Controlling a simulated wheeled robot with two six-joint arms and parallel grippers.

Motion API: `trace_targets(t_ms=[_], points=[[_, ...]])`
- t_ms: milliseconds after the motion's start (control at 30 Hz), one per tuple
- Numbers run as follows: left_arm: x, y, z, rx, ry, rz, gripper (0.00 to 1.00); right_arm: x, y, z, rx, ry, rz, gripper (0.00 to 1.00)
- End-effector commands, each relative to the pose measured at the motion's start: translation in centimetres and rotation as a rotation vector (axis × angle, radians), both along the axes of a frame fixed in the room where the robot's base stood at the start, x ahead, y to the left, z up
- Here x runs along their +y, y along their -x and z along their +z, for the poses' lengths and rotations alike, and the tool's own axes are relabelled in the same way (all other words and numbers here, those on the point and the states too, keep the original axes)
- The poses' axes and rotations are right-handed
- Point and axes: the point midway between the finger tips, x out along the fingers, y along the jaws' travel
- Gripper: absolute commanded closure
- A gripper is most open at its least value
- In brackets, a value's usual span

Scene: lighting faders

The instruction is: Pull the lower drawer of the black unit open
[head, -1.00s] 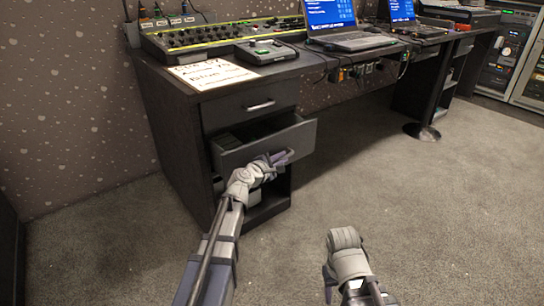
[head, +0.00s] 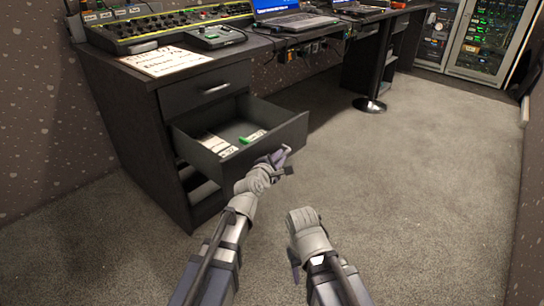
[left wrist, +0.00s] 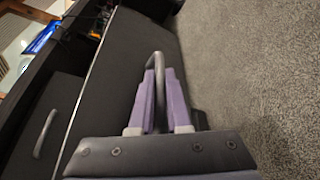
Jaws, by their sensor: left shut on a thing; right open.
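The black unit (head: 130,130) stands under the desk at the left. Its lower drawer (head: 288,138) is pulled well out, with its inside showing. The drawer above, with its silver handle (head: 216,88), is closed. My left gripper (head: 281,158) is at the front of the open drawer. In the left wrist view, its purple fingers (left wrist: 161,100) are shut on the grey bar handle (left wrist: 157,62) of that drawer. My right gripper (head: 295,265) is open and apart from the unit, low in the head view; its fingers are mostly hidden.
White items (head: 216,145) and a green item (head: 254,136) lie in the drawer. An open compartment (head: 203,192) is below it. A mixing console (head: 160,27), a paper sign (head: 165,61) and a laptop (head: 295,22) are on the desk. Carpet (head: 420,190) to the right is clear.

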Motion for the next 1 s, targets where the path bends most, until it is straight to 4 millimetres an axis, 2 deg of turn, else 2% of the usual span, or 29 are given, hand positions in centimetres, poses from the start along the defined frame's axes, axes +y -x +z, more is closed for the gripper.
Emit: trace_targets(t_ms=[400,433,667,1000], points=[[-0.19,0.05,-0.01,0.0,0.0,0.001,1.0,0.0,0.0,0.0,0.0,0.0,0.0,0.5],[-0.17,0.05,-0.01,0.0,0.0,0.001,0.82,0.0,0.0,0.0,0.0,0.0,0.0,0.5],[-0.18,0.04,-0.01,0.0,0.0,0.0,0.56,0.0,0.0,0.0,0.0,0.0,0.0,0.5],[-0.1,0.31,0.07,0.0,0.0,0.0,0.55,0.0,0.0,0.08,0.0,0.0,0.0,0.5]])
